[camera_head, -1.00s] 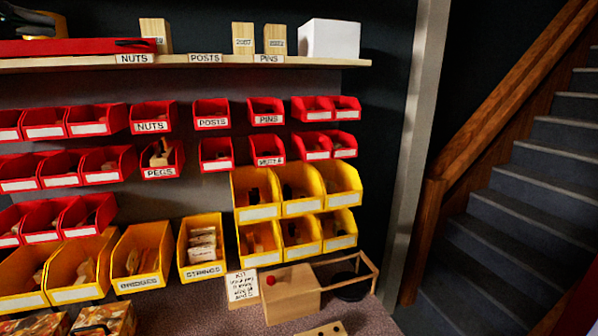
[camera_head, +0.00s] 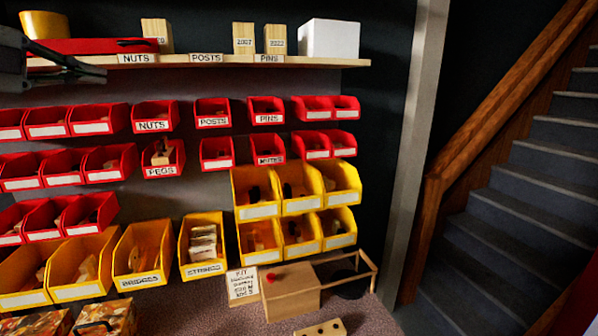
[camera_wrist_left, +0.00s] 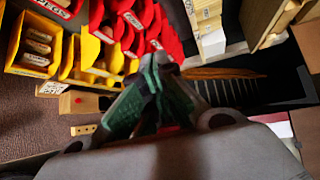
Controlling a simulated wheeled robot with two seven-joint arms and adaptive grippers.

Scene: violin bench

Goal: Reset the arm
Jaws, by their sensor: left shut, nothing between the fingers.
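My left gripper (camera_head: 98,73) comes in from the left edge of the head view, dark grey, in front of the shelf's left end and above the red bins. In the left wrist view its fingers (camera_wrist_left: 152,72) are together at the tips, with nothing held between them. My right gripper is in neither view.
The wooden shelf (camera_head: 225,62) carries a red case (camera_head: 85,46), a yellow bowl (camera_head: 47,25), wooden blocks and a white box (camera_head: 330,39). Red bins (camera_head: 152,117) and yellow bins (camera_head: 142,255) fill the wall below. A wooden box (camera_head: 291,292) stands on the bench.

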